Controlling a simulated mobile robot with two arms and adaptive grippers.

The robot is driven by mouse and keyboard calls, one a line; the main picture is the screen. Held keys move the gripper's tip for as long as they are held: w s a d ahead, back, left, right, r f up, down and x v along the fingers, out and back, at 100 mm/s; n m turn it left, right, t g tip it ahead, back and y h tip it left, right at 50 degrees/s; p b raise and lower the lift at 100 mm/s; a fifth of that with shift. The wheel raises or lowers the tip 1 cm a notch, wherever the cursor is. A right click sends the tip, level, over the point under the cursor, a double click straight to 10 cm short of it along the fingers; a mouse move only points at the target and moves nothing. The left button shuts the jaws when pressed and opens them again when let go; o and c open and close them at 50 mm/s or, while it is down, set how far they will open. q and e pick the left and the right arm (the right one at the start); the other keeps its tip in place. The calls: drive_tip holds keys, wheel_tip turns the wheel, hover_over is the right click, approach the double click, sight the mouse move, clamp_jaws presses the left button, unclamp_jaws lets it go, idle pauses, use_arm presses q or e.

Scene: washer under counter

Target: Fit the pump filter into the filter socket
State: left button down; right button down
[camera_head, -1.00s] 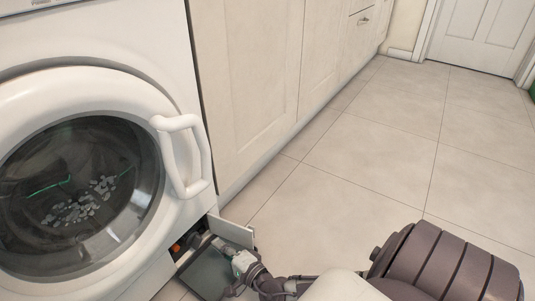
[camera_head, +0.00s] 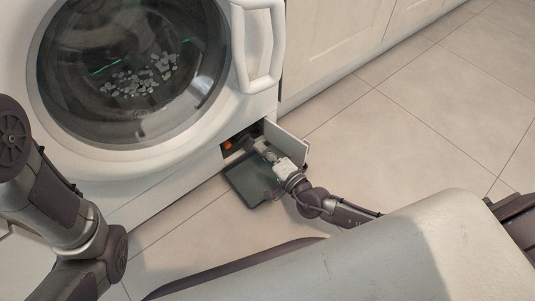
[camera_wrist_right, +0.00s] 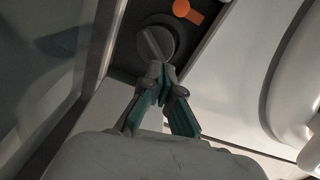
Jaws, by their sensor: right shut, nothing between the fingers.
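The pump filter (camera_wrist_right: 155,45) shows in the right wrist view as a round dark grey cap with a raised grip bar. It sits face-on in the dark panel of the washer's lower opening. The filter socket behind it is hidden, so I cannot tell how deep the filter sits. My right gripper (camera_wrist_right: 161,72) is shut and empty, its fingertips at the lower edge of the cap; contact is unclear. In the head view, my right gripper (camera_head: 264,150) reaches into the opening and hides the filter. My left arm shows at the left, but its gripper is out of view.
The washer (camera_head: 150,160) has its round door closed. An open flap (camera_head: 287,143) stands right of my right gripper. An orange part (camera_head: 228,146) is beside the filter. A dark flat tray (camera_head: 248,186) lies below the opening. Floor to the right is clear.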

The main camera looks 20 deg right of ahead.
sight(252, 139)
drive_tip(key=shift+x, duration=2.25)
idle(0.3)
drive_tip(key=shift+p+v, duration=0.6)
drive_tip(key=shift+v, duration=0.95)
drive_tip(key=v, duration=1.1)
drive_tip(key=shift+s+d, duration=0.15)
drive_tip(key=shift+s, duration=0.25)
